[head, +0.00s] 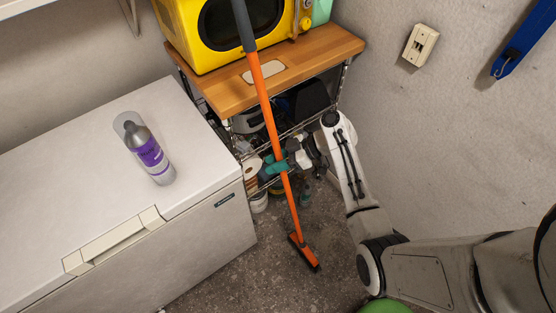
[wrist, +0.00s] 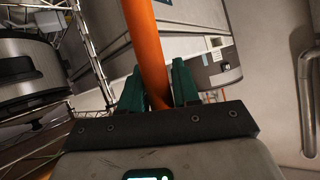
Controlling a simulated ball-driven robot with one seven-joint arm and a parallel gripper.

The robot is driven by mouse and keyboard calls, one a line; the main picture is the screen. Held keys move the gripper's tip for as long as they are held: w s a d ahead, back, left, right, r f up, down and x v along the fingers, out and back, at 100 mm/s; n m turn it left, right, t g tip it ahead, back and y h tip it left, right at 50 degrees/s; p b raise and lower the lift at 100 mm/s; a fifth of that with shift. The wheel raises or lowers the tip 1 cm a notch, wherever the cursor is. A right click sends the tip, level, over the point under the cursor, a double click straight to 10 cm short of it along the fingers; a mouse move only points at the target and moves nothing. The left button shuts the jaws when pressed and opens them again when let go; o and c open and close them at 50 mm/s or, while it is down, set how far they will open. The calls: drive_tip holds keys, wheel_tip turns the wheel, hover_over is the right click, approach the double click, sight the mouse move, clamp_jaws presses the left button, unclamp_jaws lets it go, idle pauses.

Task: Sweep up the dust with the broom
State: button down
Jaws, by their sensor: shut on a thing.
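The broom (head: 286,187) has a long orange pole with a dark grey upper end and a small orange head with dark bristles. It stands slightly tilted, with its head at the floor in the lower middle of the head view. My gripper (head: 277,166) has green fingers shut around the middle of the pole. In the wrist view the orange pole (wrist: 147,40) passes between the two green fingers (wrist: 157,88). The broom head is out of the wrist view. I cannot make out dust apart from the speckled grey floor (head: 240,284).
A white chest freezer (head: 80,190) with a spray can (head: 148,154) on it fills the left. A wire rack with a wooden top (head: 230,95) and yellow microwave (head: 190,30) stands behind the broom. A wall bounds the right. Bare floor shows around the broom head. A green round object (head: 385,306) is at the bottom.

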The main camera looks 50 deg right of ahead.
drive_tip(key=shift+w, duration=0.1)
drive_tip(key=shift+w+a+f+y, duration=0.15)
drive_tip(key=shift+w+a, duration=0.15)
drive_tip(key=shift+a, duration=0.65)
drive_tip(key=shift+w+a+r+y, duration=0.15)
drive_tip(key=shift+w+a, duration=0.15)
drive_tip(key=shift+a, duration=0.65)
drive_tip(key=shift+a+f, duration=0.1)
drive_tip(key=shift+f, duration=0.05)
